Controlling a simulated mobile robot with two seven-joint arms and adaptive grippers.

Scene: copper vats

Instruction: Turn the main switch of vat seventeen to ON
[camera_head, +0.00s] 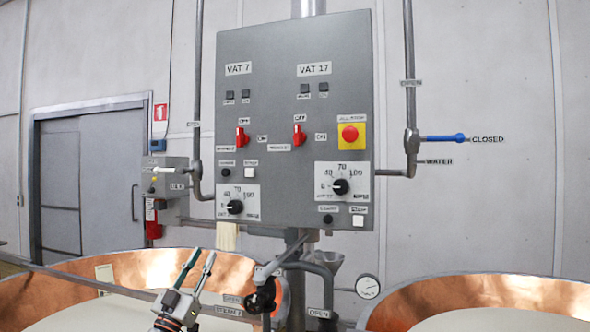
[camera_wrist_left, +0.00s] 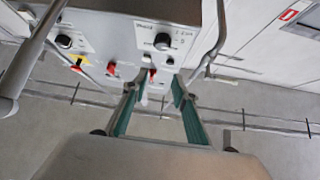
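The VAT 17 main switch (camera_head: 299,136) is a red knob on the grey panel (camera_head: 275,90), below the VAT 17 label (camera_head: 314,69). Its handle looks upright, toward the OFF mark above; ON is marked at its right. A similar red VAT 7 switch (camera_head: 241,138) sits left of it. My left gripper (camera_head: 200,262) is open and empty, below and left of the panel. In the left wrist view the panel is upside down; the VAT 17 switch (camera_wrist_left: 111,69) appears left of my open fingertips (camera_wrist_left: 159,88), and the VAT 7 switch (camera_wrist_left: 151,75) between them. My right gripper is out of view.
A red stop button (camera_head: 350,134) on yellow is right of the switches. Pipes flank the panel; a blue valve handle (camera_head: 444,138) sticks out at right. Copper vats (camera_head: 480,298) stand below, with a black-knobbed valve (camera_head: 262,298) near my left gripper.

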